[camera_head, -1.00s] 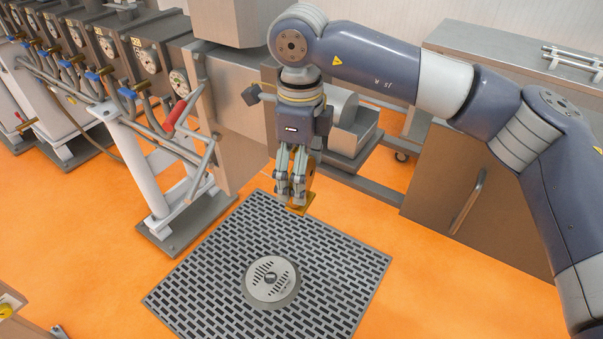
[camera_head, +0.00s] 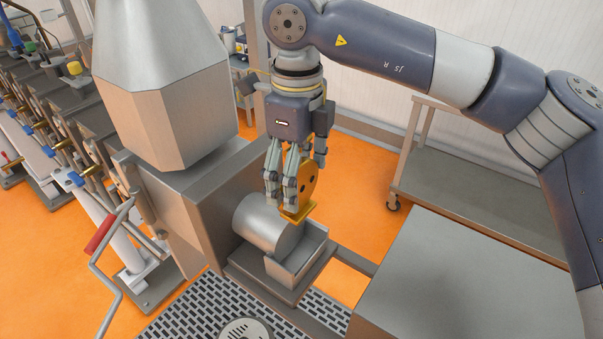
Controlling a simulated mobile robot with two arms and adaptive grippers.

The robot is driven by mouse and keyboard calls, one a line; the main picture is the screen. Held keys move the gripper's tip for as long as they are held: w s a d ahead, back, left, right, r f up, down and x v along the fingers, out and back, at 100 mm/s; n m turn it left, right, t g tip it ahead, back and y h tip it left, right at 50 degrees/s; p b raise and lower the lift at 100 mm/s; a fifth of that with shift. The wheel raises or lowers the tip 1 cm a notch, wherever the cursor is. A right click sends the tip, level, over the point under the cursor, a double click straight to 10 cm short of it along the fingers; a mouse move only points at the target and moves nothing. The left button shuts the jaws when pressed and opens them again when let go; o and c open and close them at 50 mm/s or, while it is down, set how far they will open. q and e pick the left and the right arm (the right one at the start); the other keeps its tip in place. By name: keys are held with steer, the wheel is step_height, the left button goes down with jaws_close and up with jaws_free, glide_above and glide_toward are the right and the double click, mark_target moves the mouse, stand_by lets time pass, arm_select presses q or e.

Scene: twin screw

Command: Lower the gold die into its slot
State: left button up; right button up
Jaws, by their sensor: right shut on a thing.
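My right gripper (camera_head: 282,195) hangs fingers-down near the middle of the head view. It is shut on the gold die (camera_head: 309,186), a flat gold disc on a small gold foot, held upright on edge. The die and fingers are in front of, and seem to be above, a grey metal housing with a rounded cylinder (camera_head: 268,224) and an open-topped box (camera_head: 297,254). I cannot tell whether the die touches it. No slot can be made out clearly. My left gripper is not in view.
A tall grey machine (camera_head: 170,120) stands left of the gripper, with a red-handled crank (camera_head: 100,235). A metal cabinet top (camera_head: 440,285) is at the lower right and a wheeled trolley (camera_head: 480,190) behind it. A floor grate (camera_head: 185,315) lies in front.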

steer(key=shift+s+a+f, duration=0.15)
steer(key=shift+s+f, duration=0.05)
steer(key=shift+s+a+f+b, duration=0.1)
steer(key=shift+f+b, duration=0.4)
step_height(320, 180, down, 2)
steer(key=shift+f+b, duration=0.15)
steer(key=shift+b, duration=0.4)
steer(key=shift+f+b, duration=0.55)
steer(key=shift+f, duration=0.7)
steer(key=shift+f, duration=0.2)
steer(key=shift+f+b, duration=3.2)
steer(key=shift+f, duration=0.2)
steer(key=shift+f+b, duration=0.6)
steer(key=shift+b, duration=0.05)
